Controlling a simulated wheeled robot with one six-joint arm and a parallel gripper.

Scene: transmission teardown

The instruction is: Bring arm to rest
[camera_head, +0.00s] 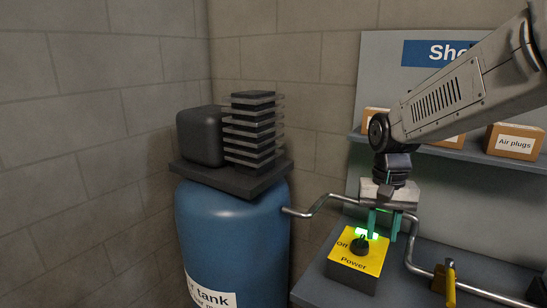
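My arm reaches in from the upper right, and my gripper (383,233) points down over the yellow power box (348,270). Its two greenish fingers hang side by side with a gap between them, and I see nothing held in that gap. The box has a black knob (360,245) and the labels "Off" and "Power". A green light (367,234) glows behind the knob, close to the fingers. I cannot tell whether a finger touches the box.
A blue air tank (232,235) with a dark compressor (200,135) on top stands left. A metal pipe (325,203) runs from it behind the gripper. A yellow-handled valve (450,285) is at the lower right. A shelf (470,153) with cardboard boxes (514,141) lies behind my arm.

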